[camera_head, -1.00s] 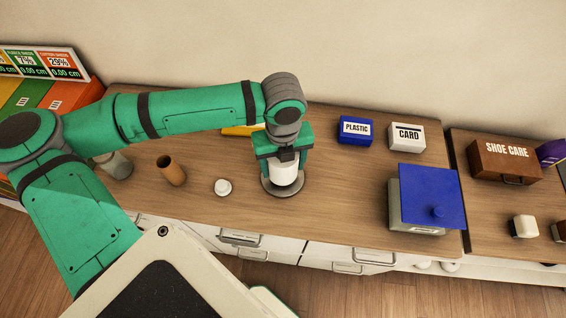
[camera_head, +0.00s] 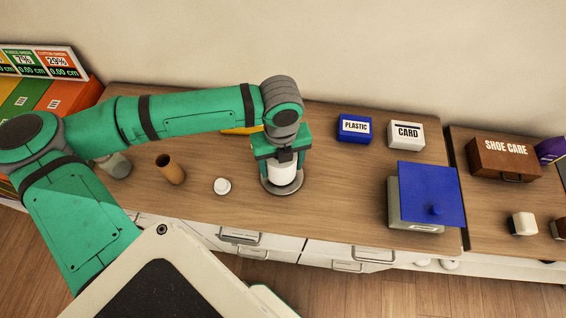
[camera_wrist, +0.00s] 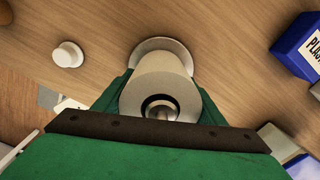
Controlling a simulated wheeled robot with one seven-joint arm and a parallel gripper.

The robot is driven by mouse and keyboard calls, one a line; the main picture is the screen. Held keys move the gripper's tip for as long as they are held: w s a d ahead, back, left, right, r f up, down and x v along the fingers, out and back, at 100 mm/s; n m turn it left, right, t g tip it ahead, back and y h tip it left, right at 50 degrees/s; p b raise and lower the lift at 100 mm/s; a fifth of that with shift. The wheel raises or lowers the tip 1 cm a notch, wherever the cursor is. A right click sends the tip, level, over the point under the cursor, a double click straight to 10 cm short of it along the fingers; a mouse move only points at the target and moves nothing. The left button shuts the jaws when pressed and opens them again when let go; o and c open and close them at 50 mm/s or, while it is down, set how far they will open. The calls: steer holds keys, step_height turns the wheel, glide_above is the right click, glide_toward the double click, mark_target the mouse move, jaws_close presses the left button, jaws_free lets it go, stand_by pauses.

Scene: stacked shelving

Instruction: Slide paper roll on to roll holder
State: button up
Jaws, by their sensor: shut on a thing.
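The white paper roll (camera_head: 283,174) stands upright between the fingers of my gripper (camera_head: 282,160), which is shut on it. The roll holder's round grey base (camera_head: 282,190) lies on the wooden counter directly below the roll. In the wrist view, the roll (camera_wrist: 163,85) is seen from above with its dark hole, and a pale metal end, seemingly the holder's rod, shows inside it. The holder's base (camera_wrist: 163,43) shows beyond the roll's far end. Whether the roll's lower edge touches the base is hard to tell.
A small white round cap (camera_head: 222,186) and a brown cardboard tube (camera_head: 170,168) stand left of the holder. A blue PLASTIC box (camera_head: 355,129), a CARD box (camera_head: 406,135) and a blue-lidded container (camera_head: 430,190) are to the right. Counter right of the holder is clear.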

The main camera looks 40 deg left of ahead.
steer(key=shift+d+f, duration=0.1)
steer(key=shift+f, duration=0.65)
stand_by(0.6)
steer(key=shift+w, duration=0.15)
stand_by(0.6)
steer(key=o, duration=0.6)
steer(key=shift+c, duration=0.2)
steer(key=shift+r, duration=0.1)
